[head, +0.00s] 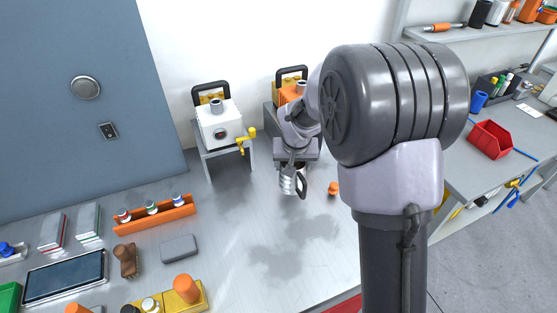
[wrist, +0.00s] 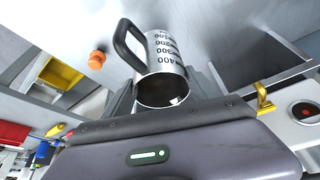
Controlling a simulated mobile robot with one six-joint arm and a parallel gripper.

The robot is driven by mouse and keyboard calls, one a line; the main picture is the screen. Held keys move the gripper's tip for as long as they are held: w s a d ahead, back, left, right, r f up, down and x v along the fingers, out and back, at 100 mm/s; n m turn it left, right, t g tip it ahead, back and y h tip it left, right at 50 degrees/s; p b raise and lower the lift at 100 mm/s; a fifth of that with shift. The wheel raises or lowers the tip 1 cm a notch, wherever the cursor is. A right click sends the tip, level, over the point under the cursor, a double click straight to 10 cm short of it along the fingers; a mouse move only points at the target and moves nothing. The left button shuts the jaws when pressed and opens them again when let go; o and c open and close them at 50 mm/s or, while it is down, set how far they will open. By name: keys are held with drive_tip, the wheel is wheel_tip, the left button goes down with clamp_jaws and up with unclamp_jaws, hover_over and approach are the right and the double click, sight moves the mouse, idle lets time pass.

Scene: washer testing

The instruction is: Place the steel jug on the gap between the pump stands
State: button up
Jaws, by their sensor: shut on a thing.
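The steel jug (wrist: 165,75) has a dark handle and black graduation marks. My gripper (head: 290,168) is shut on it, and the jug (head: 291,184) hangs in the head view in front of the right pump stand. In the wrist view the jug's open mouth faces the camera, between the fingers of my gripper (wrist: 165,97). The left pump stand (head: 226,157) carries a white pump (head: 218,124) with a yellow tap. The right pump stand (head: 312,148) carries an orange pump (head: 288,95), partly hidden by my arm. The gap (head: 262,152) between the stands shows bare bench.
An orange knob-like piece (head: 333,188) stands on the bench right of the jug. An orange rack with bottles (head: 155,214), a grey box (head: 179,248) and a tablet (head: 65,277) lie to the left. A red bin (head: 490,139) is on the right bench. The bench middle is clear.

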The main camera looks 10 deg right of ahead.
drive_tip(key=w+a+f+b, duration=0.2)
drive_tip(key=w+f, duration=0.2)
drive_tip(key=w, duration=0.5)
drive_tip(key=shift+a+f, duration=0.15)
drive_tip(key=shift+a, duration=0.1)
drive_tip(key=shift+s, duration=0.1)
drive_tip(key=shift+f+b, duration=0.25)
drive_tip(key=shift+b, duration=0.1)
drive_tip(key=o, duration=2)
drive_tip(key=shift+c, duration=0.2)
drive_tip(key=shift+r, duration=0.1)
